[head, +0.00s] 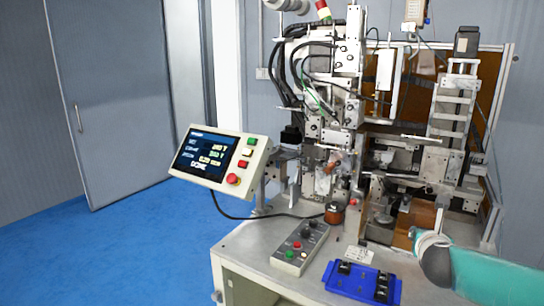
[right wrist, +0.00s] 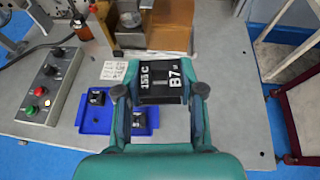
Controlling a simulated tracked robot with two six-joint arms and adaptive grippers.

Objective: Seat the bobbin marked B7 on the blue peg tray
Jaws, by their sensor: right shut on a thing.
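My right gripper (right wrist: 161,91) is shut on a black bobbin (right wrist: 162,74), which carries white markings "155C" and "B7". It sits between the two fingers in the right wrist view. The blue peg tray (right wrist: 96,126) lies to the lower left of the bobbin in that view, partly hidden by my gripper. Black pieces sit on it at the upper left and beside my left-hand finger. In the head view the blue tray (head: 362,281) lies on the table's front part, with black pieces on it. My teal right arm enters from the right there. My left gripper is not in view.
A control box (head: 300,247) with buttons stands left of the tray. A white printed card (head: 358,255) lies behind the tray. The tall winder (head: 335,120) rises behind, with a tilted screen panel (head: 219,157) at left. A brown-orange bottle (right wrist: 82,28) stands near the machine.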

